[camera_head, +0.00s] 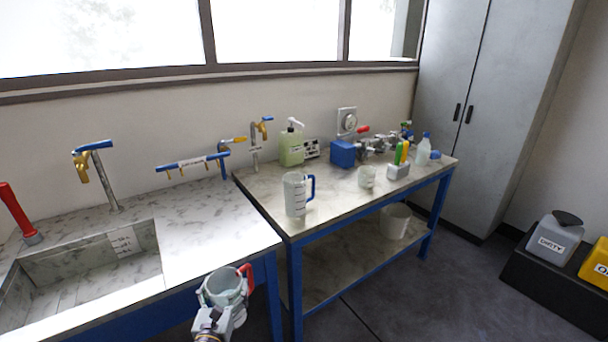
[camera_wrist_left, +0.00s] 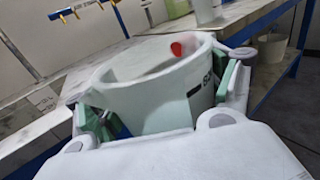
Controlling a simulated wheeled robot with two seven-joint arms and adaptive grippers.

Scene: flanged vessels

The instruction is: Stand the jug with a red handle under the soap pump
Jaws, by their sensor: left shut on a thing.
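The jug with a red handle (camera_head: 226,284) is in my left gripper (camera_head: 219,312), low in front of the sink counter's right end. In the left wrist view the jug (camera_wrist_left: 160,92) fills the space between the green-padded fingers (camera_wrist_left: 165,118), and a bit of its red handle shows past the rim. The jug looks about upright. The soap pump (camera_head: 291,146) is a green bottle with a white pump head at the back of the right-hand table, well away from the held jug. My right gripper is not in view.
A jug with a blue handle (camera_head: 296,194) stands on the right-hand table (camera_head: 262,186), in front of the soap pump. A small white cup (camera_head: 366,177) and a blue box (camera_head: 342,153) stand farther right. A white bucket (camera_head: 394,221) is on the lower shelf.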

